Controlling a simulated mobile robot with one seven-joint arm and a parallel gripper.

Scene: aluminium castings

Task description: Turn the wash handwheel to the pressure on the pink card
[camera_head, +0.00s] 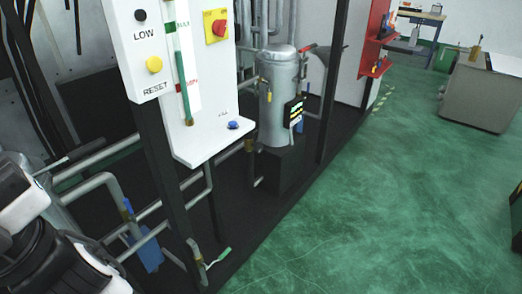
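I cannot make out a wash handwheel or a pink card in this view. A white panel (133,40) carries a black knob marked LOW (140,15) and a yellow RESET button (154,64). Behind it, a white board (205,95) holds a green-filled sight tube (183,85), a red switch on a yellow plate (219,27) and a small blue knob (233,125). My arm shows at the lower left as white and black links. My gripper's fingers are not in view.
A grey metal cylinder vessel (280,100) stands on a black block (278,168). Pipes and a blue-handled valve (148,252) are low at left. Dark posts (162,160) rise in front. The green floor (390,200) at right is open, with a grey cabinet (480,93) beyond.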

